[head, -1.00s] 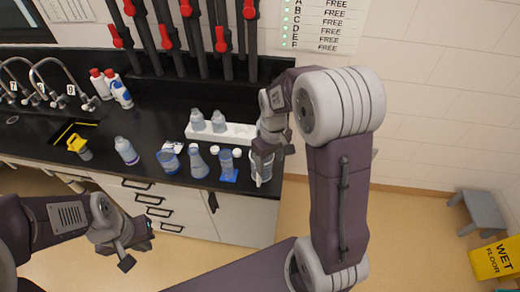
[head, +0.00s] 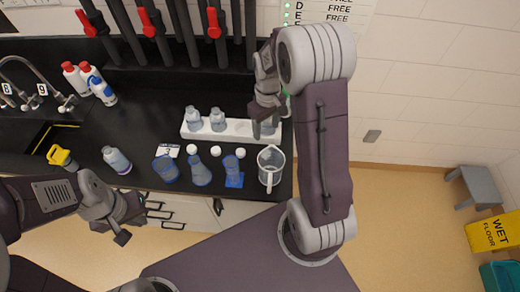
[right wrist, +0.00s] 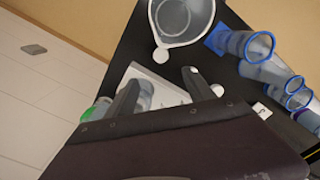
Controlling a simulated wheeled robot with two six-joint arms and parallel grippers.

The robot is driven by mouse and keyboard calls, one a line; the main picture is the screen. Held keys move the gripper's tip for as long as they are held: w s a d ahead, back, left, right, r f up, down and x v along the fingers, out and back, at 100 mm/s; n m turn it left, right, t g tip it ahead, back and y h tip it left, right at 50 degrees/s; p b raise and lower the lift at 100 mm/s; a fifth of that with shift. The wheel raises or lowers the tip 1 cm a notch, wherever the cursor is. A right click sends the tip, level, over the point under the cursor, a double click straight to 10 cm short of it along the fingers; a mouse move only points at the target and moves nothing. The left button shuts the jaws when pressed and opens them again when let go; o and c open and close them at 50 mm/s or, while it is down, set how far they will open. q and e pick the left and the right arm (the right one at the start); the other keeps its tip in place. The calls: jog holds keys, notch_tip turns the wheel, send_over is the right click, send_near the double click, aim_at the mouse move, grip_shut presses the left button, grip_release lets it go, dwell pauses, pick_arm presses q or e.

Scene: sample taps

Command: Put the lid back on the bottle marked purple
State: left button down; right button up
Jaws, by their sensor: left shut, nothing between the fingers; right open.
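A capless clear bottle with a purple band low on it (head: 117,160) stands alone on the black counter near the sink, in the head view. Small white lids (head: 191,151), (head: 215,151), (head: 240,153) lie on the counter in front of a white rack (head: 241,130). My right gripper (head: 264,125) is open over the rack's right end, by a clear bottle there; its fingers (right wrist: 163,92) also show in the right wrist view, with a bottle (right wrist: 147,94) partly behind one finger. My left gripper (head: 126,226) is shut and empty, in front of the counter.
A clear jug (head: 270,166) stands near the counter's right end. Two bottles (head: 193,120), (head: 217,121) stand on the rack. Red-handled taps (head: 148,20) hang behind.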

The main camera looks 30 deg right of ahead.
jog(key=f+b, duration=0.1)
jog(key=f, duration=0.3)
jog(key=f+b, duration=0.2)
jog(key=f, duration=0.2)
jog(key=shift+s+f, duration=0.2)
jog(key=shift+f, duration=0.05)
pick_arm(q)
jog(key=f, duration=0.4)
jog(key=shift+s+f, duration=0.1)
jog(key=shift+s, duration=0.3)
pick_arm(e)
jog(key=shift+s, duration=0.15)
notch_tip(320, 180, down, 5)
jog(key=shift+a+f, duration=0.1)
pick_arm(q)
jog(key=shift+r, duration=0.4)
pick_arm(e)
jog(key=shift+s, duration=0.1)
